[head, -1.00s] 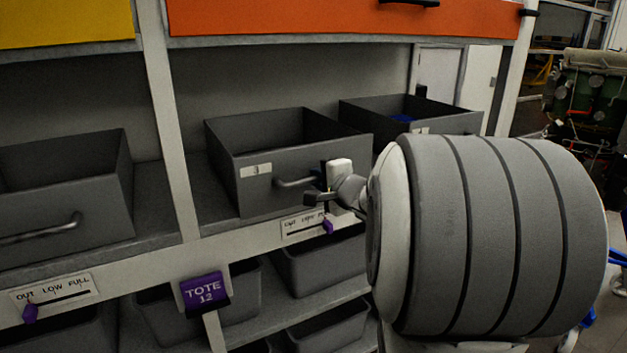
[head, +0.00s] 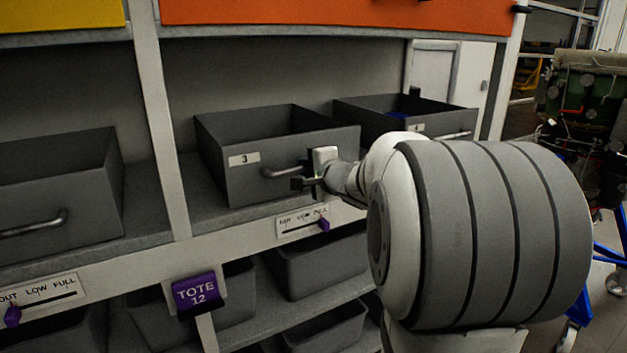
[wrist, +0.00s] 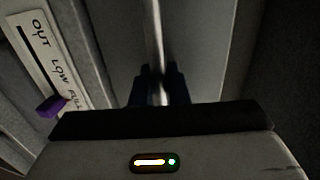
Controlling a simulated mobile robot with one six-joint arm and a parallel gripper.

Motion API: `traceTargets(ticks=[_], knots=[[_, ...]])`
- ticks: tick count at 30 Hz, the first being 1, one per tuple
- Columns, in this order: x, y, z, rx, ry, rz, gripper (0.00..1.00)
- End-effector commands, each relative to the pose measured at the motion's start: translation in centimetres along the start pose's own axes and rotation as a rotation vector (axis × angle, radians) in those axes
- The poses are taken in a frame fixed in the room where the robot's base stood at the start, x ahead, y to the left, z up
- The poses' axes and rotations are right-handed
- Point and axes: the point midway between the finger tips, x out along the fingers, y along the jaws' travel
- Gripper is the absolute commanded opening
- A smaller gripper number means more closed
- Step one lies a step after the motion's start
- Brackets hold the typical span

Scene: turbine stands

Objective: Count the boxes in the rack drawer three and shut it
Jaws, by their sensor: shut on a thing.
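Drawer three is a grey open-topped bin (head: 290,182) with a small "3" label, standing partly out on the rack shelf in the head view. Its front wall hides most of its dark inside; I see no boxes in it. Its bar handle (head: 283,172) is on the front and shows as a bright rod in the wrist view (wrist: 155,35). My gripper (head: 309,180) is at the right part of this handle. In the wrist view its dark fingers (wrist: 158,88) are shut around the rod.
Another grey bin (head: 60,185) stands at the left, and one with something blue inside (head: 440,122) at the right. The rack post (head: 165,130) is left of drawer three. Below are an OUT/LOW/FULL slider plate (head: 302,222), a purple "TOTE 12" tag (head: 196,294) and lower totes.

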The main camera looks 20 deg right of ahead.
Motion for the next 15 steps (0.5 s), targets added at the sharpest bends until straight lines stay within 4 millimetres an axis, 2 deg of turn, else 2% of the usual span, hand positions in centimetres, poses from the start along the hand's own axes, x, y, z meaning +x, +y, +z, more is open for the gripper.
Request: traceTargets(ticks=[8,9,15], knots=[[0.31,-0.15,0.52,-0.001,-0.006,0.001,0.0],[0.33,-0.17,0.59,-0.001,-0.007,0.0,0.15],[0.38,-0.19,0.81,-0.002,-0.01,0.0,0.31]])
